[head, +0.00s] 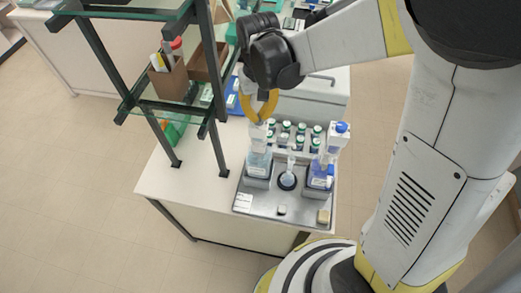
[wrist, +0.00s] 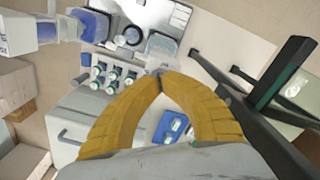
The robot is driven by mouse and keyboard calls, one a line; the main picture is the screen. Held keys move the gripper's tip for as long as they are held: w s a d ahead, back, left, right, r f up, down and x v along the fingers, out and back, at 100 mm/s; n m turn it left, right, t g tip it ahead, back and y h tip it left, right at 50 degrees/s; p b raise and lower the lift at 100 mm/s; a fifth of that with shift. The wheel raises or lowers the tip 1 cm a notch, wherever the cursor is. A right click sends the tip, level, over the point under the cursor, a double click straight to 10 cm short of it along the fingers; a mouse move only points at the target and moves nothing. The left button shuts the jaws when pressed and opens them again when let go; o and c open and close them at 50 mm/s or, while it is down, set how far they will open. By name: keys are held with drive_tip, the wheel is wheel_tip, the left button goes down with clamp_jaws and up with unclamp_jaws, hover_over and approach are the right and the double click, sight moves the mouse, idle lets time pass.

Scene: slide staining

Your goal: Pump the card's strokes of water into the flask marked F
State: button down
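A steel tray (head: 283,208) on the bench holds two square pump bottles. The left bottle (head: 258,166) has clear, pale contents, and the right bottle (head: 322,175) has blue contents and a blue cap. A small clear flask (head: 289,170) stands between them on a dark round spot; no letter is readable on it. A white card (head: 244,202) lies at the tray's front left, its text too small to read. My gripper (head: 258,119) is over the left bottle's pump top. In the wrist view its yellow fingertips (wrist: 160,79) meet, with nothing seen between them; contact with the pump is unclear.
Several small capped vials (head: 301,130) stand in a rack behind the bottles. A dark-framed glass shelf (head: 175,108) rises close to the left of my gripper. A brown holder (head: 168,80) with pens sits on it. A tan block (head: 323,216) lies at the tray's front right.

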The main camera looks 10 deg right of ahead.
idle(0.4)
drive_tip(key=shift+r+p, duration=1.95)
drive_tip(key=shift+r, duration=1.15)
drive_tip(key=shift+f, duration=0.2)
drive_tip(key=shift+f+b, duration=2.6)
drive_tip(key=shift+f, duration=0.3)
drive_tip(key=shift+r+p, duration=1.75)
drive_tip(key=shift+r, duration=1.3)
